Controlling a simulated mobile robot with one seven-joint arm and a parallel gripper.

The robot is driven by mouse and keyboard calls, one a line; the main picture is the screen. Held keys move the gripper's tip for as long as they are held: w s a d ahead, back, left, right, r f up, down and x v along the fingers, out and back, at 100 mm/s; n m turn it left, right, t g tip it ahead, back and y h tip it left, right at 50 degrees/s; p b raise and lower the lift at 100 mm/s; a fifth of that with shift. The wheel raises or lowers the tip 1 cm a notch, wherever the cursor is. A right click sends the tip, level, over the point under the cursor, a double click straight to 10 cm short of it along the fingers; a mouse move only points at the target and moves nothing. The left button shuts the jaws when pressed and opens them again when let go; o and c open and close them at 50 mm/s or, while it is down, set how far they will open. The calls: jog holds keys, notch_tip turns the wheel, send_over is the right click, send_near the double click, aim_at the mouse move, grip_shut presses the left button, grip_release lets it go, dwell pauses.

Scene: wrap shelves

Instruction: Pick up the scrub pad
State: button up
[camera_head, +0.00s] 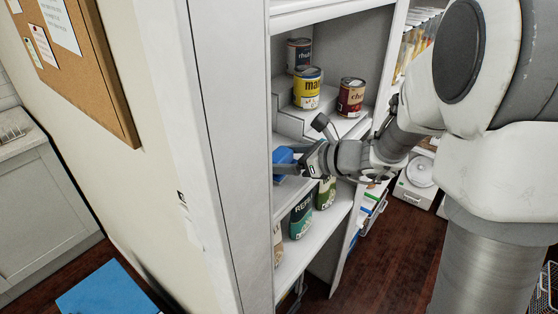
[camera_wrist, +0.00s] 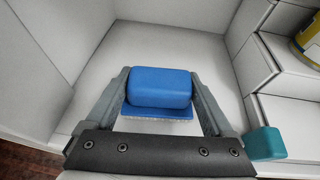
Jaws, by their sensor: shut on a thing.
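The scrub pad (camera_wrist: 160,86) is a blue rounded block with a flat, pale-edged blue layer at its near side. My gripper (camera_wrist: 161,94) is shut on it, with one grey finger against each side in the wrist view. In the head view the scrub pad (camera_head: 283,157) shows partly behind my gripper (camera_head: 289,160), inside the white shelf unit. I cannot tell whether the pad touches the shelf board under it.
A white stepped riser (camera_wrist: 285,80) stands to the right, with cans above it, including a yellow can (camera_head: 307,88) and a dark red can (camera_head: 351,97). A teal item (camera_wrist: 265,143) sits near the right finger.

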aim_at(284, 154)
jog(key=shift+r, duration=0.45)
jog(key=r, duration=0.2)
jog(key=d+r, duration=0.1)
jog(key=r, duration=0.1)
jog(key=shift+s, duration=0.15)
jog(key=w+r+v, duration=0.1)
jog(key=v, duration=1.1)
jog(key=shift+w+d+r, duration=0.2)
jog(key=shift+w+r, duration=0.1)
